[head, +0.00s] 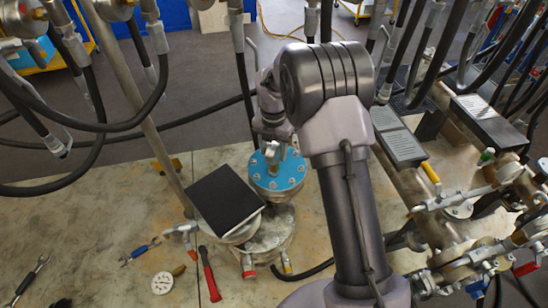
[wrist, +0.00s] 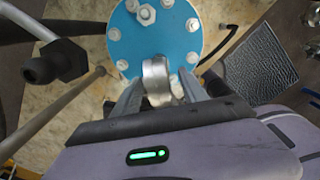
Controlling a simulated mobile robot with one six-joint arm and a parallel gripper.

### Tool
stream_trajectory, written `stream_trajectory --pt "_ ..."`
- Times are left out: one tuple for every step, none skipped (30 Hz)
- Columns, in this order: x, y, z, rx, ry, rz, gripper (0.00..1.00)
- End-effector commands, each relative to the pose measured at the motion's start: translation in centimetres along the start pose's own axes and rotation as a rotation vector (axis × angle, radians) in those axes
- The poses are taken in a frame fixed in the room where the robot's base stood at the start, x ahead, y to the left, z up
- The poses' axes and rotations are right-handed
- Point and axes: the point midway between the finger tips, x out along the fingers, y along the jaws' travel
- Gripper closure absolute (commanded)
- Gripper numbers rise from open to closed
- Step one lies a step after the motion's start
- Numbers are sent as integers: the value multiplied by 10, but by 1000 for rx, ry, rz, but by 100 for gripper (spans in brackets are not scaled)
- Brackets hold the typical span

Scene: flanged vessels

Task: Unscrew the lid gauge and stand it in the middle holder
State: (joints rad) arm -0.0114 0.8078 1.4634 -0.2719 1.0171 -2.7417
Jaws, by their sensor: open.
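A blue round lid (head: 288,184) with bolts around its rim sits on a vessel in the middle of the head view. It also shows at the top of the wrist view (wrist: 150,38). The lid gauge (wrist: 156,80), a silver round case seen edge-on, stands over the lid. My gripper (wrist: 160,88) is open, with one finger on each side of the gauge case. Whether the fingers touch it cannot be told. In the head view my arm partly hides the gripper and gauge. I cannot make out the middle holder.
A black panel (head: 225,200) lies left of the lid. A loose white-faced gauge (head: 162,284), a red-handled tool (head: 209,275) and a blue-handled tool (head: 139,251) lie on the worn bench. A pole and dark hoses stand left; pipes and valves (head: 455,205) crowd the right.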

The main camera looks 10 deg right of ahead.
Motion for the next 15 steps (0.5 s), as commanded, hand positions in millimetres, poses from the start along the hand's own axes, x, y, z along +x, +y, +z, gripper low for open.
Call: stream_trajectory --pt "-1 0 0 0 0 0 49" --pt "-2 0 0 0 -1 0 49" --pt "-6 0 0 0 -2 1 49" --pt "-11 0 1 0 -3 1 49" --pt "-16 0 1 0 -2 1 49" --pt "-25 1 1 1 -4 2 49" --pt "-33 1 1 2 -4 3 49" --pt "-41 1 1 1 -4 3 49" --pt "-53 1 1 0 -4 3 49" --pt "-61 0 1 1 -4 2 49" --pt "-69 1 1 1 -3 2 49" --pt "-81 1 1 1 -4 3 49" --pt "-89 1 1 0 -4 3 49" --pt "-97 0 1 0 -3 2 49" --pt "-108 1 1 1 -4 3 49"
